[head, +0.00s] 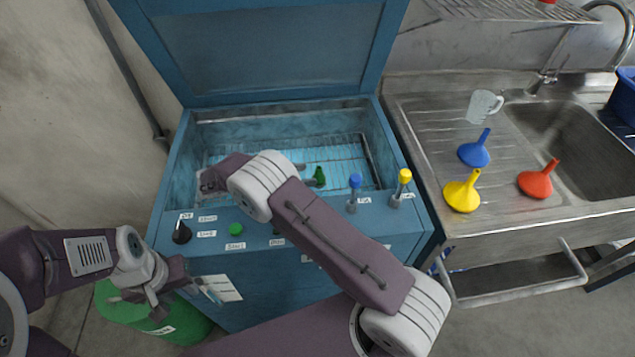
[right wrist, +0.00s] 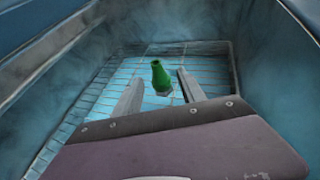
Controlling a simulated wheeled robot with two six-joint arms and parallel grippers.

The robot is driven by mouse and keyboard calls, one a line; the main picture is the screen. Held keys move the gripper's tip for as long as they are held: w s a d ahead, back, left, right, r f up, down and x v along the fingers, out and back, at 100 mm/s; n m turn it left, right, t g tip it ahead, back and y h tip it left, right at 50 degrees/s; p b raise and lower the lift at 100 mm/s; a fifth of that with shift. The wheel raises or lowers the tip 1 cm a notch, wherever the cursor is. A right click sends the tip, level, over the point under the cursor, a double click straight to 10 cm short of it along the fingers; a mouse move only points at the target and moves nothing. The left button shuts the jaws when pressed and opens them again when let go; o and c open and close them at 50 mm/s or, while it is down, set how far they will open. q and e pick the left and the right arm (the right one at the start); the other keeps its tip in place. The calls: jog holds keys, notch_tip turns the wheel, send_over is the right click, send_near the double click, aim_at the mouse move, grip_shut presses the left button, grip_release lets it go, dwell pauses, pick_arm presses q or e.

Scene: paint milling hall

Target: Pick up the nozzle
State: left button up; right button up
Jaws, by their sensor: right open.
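A green nozzle (head: 319,176) is inside the blue washing cabinet, over its wire grid floor. In the right wrist view the nozzle (right wrist: 160,76) stands tilted, with a pale base.
The blue cabinet (head: 178,165) has its lid raised. Yellow (head: 462,193), blue (head: 474,153) and red (head: 537,182) funnels stand on the steel sink to the right. A green drum (head: 180,330) is below left.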

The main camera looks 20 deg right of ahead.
jog(key=x, duration=0.9)
jog(key=shift+w, duration=0.1)
jog(key=shift+r, duration=0.1)
grip_shut()
